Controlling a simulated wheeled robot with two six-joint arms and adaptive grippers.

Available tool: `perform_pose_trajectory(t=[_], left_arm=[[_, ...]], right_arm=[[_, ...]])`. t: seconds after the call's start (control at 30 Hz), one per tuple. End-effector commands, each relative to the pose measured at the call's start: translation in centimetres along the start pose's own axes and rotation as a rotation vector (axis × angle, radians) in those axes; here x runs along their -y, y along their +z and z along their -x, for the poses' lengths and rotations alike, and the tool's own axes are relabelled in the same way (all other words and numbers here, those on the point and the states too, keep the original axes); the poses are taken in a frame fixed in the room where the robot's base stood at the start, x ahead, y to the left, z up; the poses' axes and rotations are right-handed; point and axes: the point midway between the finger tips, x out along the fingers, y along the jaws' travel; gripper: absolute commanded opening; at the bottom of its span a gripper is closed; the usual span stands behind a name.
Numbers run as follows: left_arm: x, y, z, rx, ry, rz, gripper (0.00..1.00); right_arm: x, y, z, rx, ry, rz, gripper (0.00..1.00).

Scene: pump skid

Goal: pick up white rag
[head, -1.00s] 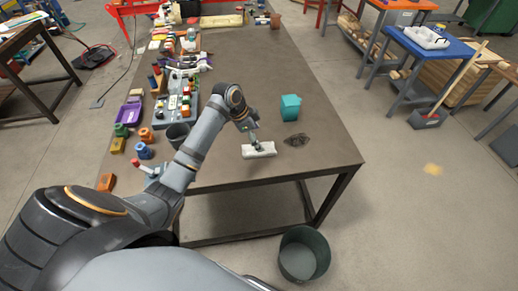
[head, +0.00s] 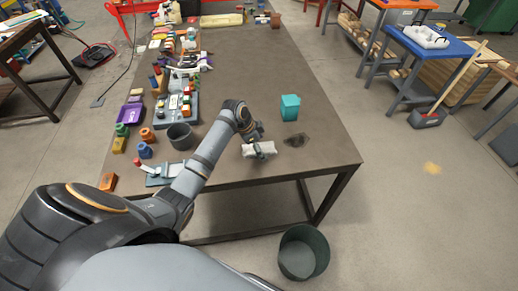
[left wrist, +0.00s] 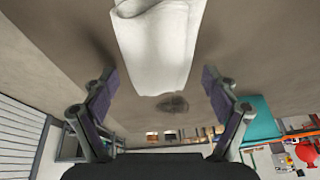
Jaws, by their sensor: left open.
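The white rag (head: 248,150) lies on the brown workbench (head: 240,60) near its front right corner, and part of it is hidden by my gripper in the head view. My left gripper (head: 261,151) is low at the rag, its fingers spread. In the left wrist view the rag (left wrist: 160,45) hangs into the picture from the top, between and beyond the two open fingers of my left gripper (left wrist: 158,82). I cannot tell whether the fingers touch it. My right gripper is not in view.
A teal box (head: 290,107) stands behind the rag, with a dark stain (head: 297,140) on the bench to its right. A green bin (head: 303,253) stands on the floor in front.

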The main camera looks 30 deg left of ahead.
Motion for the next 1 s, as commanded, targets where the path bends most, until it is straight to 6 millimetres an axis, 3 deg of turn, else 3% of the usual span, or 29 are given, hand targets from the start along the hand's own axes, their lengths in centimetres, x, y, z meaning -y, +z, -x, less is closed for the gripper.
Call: perform_pose_trajectory(t=[0.53,0.9,1.0], left_arm=[[-0.07,0.17,-0.41,0.0,0.001,0.0,0.86],[-0.06,0.21,-0.44,0.001,0.001,0.001,0.36],[-0.07,0.23,-0.45,0.001,0.001,0.001,0.29]], right_arm=[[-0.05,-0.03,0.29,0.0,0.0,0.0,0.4],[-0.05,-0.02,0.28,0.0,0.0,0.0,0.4],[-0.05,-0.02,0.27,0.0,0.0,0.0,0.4]])
